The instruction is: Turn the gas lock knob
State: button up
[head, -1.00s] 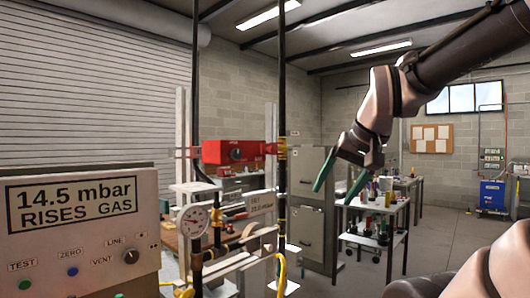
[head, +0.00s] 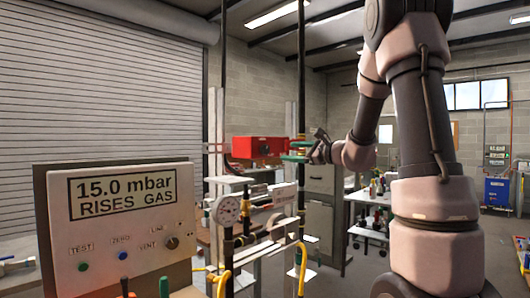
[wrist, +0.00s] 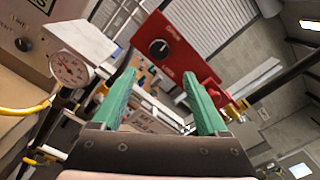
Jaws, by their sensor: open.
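The gas lock knob (wrist: 158,47) is a small round black knob with a pale pointer mark, on the face of a red box (wrist: 175,50). In the head view the knob (head: 265,149) is small and dark on the red box (head: 243,147), which sits on pipework. My gripper (head: 288,152) has green fingers and is at the right end of the box in the head view. In the wrist view my gripper (wrist: 158,76) is open and empty, with the knob beyond the fingertips, roughly between them. I see no contact with the knob.
A test console (head: 122,245) reading 15.0 mbar stands at the front left. A round gauge (head: 228,210), yellow hoses and a vertical dark pipe (head: 301,90) surround the box. A bench with bottles (head: 370,215) stands behind my arm. Open floor lies at the right.

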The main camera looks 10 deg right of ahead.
aim_at(267, 150)
jog(key=x, duration=1)
jog(key=shift+w+a, duration=0.1)
jog(key=shift+a, duration=0.1)
jog(key=shift+c, duration=0.3)
grip_shut()
